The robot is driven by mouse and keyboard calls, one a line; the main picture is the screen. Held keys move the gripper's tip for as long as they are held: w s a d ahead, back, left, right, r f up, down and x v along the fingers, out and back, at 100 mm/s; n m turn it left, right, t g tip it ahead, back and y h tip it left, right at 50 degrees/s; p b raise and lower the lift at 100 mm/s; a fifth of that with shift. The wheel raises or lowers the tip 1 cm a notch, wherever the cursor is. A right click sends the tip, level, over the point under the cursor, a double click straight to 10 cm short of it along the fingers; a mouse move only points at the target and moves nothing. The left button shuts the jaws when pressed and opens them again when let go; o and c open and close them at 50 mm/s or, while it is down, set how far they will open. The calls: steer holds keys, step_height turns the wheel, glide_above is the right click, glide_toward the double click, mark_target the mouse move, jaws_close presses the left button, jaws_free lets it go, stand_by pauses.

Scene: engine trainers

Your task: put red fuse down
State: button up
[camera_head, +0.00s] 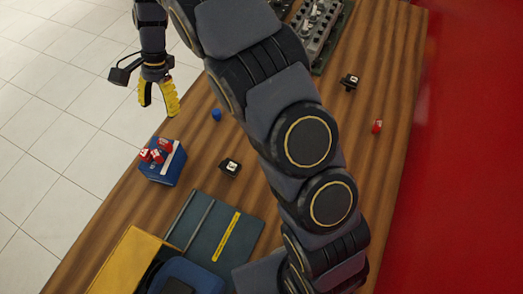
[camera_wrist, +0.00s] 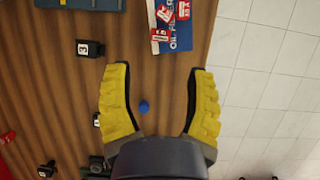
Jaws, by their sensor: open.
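My gripper (camera_head: 159,107) has yellow fingers and hangs over the table's left edge. In the wrist view (camera_wrist: 161,70) its fingers are spread with nothing between them but a view of the table below. Several small red pieces with white labels (camera_head: 157,151) lie on top of a blue box (camera_head: 161,174). The wrist view shows these red pieces (camera_wrist: 166,14) on the box (camera_wrist: 183,42), which is marked as an oil filter, beyond the fingertips. Another red piece (camera_head: 376,126) lies alone on the right of the table. I cannot tell which is the task's fuse.
A small blue round piece (camera_head: 216,114) and black labelled blocks (camera_head: 230,167) (camera_head: 350,81) stand on the wooden table. An engine part (camera_head: 318,35) is at the back. A dark teal case (camera_head: 205,225) and a yellow bin (camera_head: 135,255) are at the front.

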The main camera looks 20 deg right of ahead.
steer(key=s+d+r+n+t+h, duration=0.1)
steer(key=s+d+r+n, duration=0.2)
steer(key=s+d+r, duration=0.35)
steer(key=s+d+r+n+h, duration=0.15)
steer(key=s+d+r, duration=0.25)
steer(key=s+d, duration=0.55)
steer(key=s+n, duration=0.4)
steer(key=s, duration=0.8)
steer(key=shift+s+d+t+h, duration=0.3)
steer(key=shift+s+d+h, duration=0.05)
steer(key=shift+d, duration=0.1)
steer(key=shift+a+f+n, duration=0.15)
steer(key=shift+f+n, duration=0.1)
stand_by(1.5)
